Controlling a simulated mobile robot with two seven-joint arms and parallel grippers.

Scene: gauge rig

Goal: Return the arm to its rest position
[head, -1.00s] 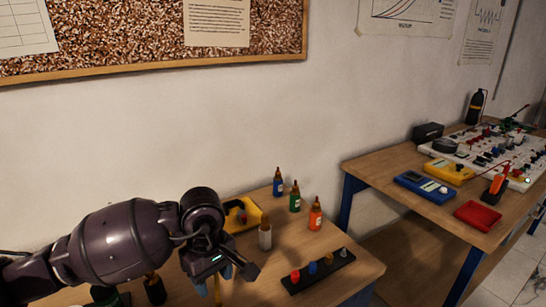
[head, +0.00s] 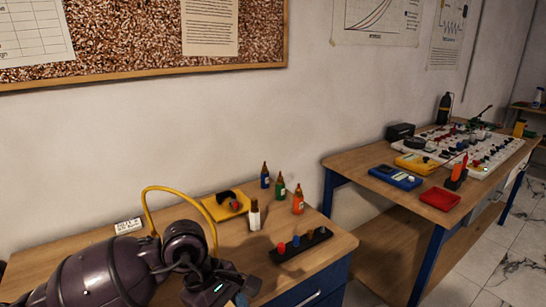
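My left arm comes in from the lower left of the head view, over the near wooden table (head: 60,262). My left gripper (head: 238,290) is at the bottom edge, left of the black rack. Its fingertips are dark and partly cut off, so I cannot tell whether it is open or shut. A small light-blue patch shows beside the fingers; I cannot tell what it is. My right gripper is not in view.
A yellow tray (head: 212,209), several small bottles (head: 280,190) and a black rack with coloured pegs (head: 300,246) stand on the near table. A white labelled block (head: 128,226) lies at the back. A second table (head: 350,165) at right holds meters and a red tray (head: 440,199).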

